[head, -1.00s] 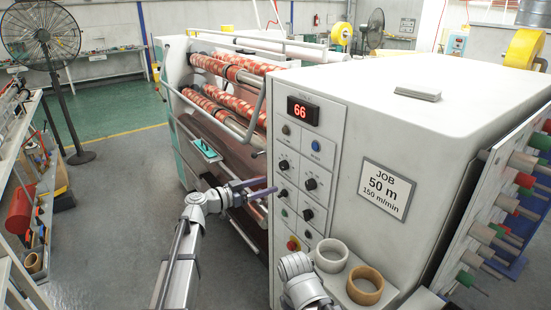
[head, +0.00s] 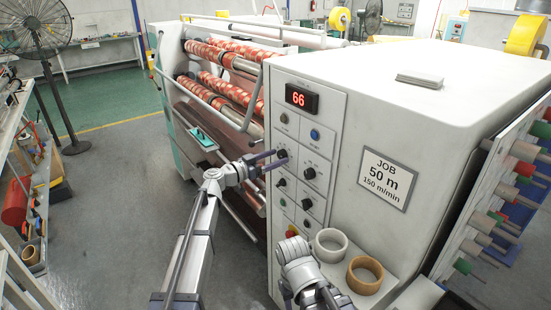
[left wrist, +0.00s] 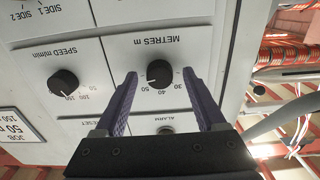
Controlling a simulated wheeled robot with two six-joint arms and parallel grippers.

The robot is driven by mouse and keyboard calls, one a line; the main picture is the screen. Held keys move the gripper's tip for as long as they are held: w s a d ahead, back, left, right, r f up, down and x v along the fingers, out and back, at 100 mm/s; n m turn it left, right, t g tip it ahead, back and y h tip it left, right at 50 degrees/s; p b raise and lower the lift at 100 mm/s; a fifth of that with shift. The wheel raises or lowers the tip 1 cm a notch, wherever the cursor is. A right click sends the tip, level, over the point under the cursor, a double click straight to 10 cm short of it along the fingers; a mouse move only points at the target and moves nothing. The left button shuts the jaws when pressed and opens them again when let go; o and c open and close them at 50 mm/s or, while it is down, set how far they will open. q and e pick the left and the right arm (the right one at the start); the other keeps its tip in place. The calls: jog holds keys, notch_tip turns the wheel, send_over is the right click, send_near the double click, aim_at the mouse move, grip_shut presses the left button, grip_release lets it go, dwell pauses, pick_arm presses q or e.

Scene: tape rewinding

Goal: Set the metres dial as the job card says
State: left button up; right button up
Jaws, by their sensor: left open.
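The metres dial (left wrist: 159,72) is a black round knob on the machine's panel, with the numbers 30, 40 and 50 along its edge in the upside-down left wrist view. I cannot read its pointer surely. My left gripper (left wrist: 160,77) is open, its purple fingertips on either side of the dial; I cannot tell whether they touch it. In the head view the left gripper (head: 274,158) is at the panel's left column. The job card (head: 386,180) reads 50 m, 150 m/min. My right gripper (head: 327,297) is low in the picture, its jaws unclear.
The speed dial (left wrist: 63,83) sits beside the metres dial, its pointer near 150. The alarm button (left wrist: 166,130) lies close to the fingers. A red display (head: 301,98) shows 66. Two tape rings, one white (head: 331,255) and one tan (head: 364,288), stand by my right arm.

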pick_arm(q)
jog(key=shift+w+d, duration=0.1)
jog(key=shift+d, duration=0.05)
grip_shut()
dwell(0.6)
